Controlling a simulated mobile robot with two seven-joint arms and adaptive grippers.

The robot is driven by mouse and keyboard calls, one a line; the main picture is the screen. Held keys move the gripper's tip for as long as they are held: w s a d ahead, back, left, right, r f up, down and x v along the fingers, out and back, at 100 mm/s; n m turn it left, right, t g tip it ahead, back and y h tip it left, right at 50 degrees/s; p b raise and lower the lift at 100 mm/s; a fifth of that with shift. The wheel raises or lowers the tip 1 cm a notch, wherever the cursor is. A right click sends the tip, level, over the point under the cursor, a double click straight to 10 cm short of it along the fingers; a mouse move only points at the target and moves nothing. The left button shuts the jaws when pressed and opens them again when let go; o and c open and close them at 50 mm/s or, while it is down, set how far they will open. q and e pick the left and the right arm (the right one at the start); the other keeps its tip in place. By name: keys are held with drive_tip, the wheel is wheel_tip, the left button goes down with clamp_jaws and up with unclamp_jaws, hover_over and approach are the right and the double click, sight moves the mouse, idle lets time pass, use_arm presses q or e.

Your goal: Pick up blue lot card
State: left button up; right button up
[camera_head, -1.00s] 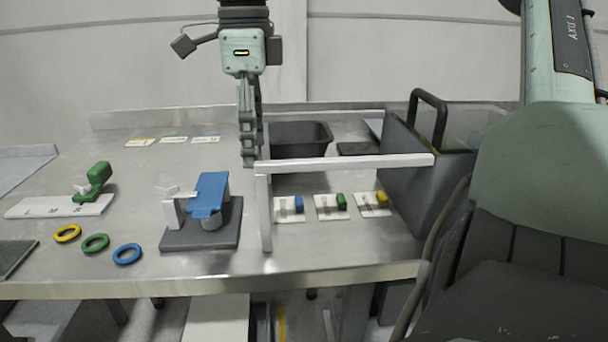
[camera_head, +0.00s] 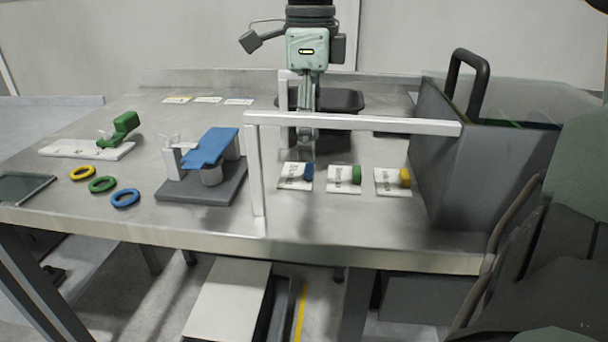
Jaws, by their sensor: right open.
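A white card with a blue block (camera_head: 309,171) at its right end lies on the steel table in the middle, left in a row with green-block and yellow-block cards. A flat card with blue marking (camera_head: 239,101) lies at the back left of the table; I cannot tell which one is the lot card. My right gripper (camera_head: 306,152) points down just behind the blue-block card, partly hidden by a metal rail. It is open, with nothing visible in it; the gap between its fingers is hard to see from here. My left gripper is not in view.
The metal rail (camera_head: 355,123) crosses in front of the gripper, with a post at its left. A grey bin (camera_head: 466,170) stands at the right and a dark tray (camera_head: 343,103) behind. A blue-topped stand (camera_head: 212,147) and coloured rings (camera_head: 103,184) are at the left.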

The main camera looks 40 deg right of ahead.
sight(310, 167)
drive_tip(key=f, duration=0.5)
drive_tip(key=shift+d, duration=0.25)
drive_tip(key=c, duration=1)
drive_tip(key=shift+o, duration=0.2)
drive_tip(key=shift+r, duration=0.15)
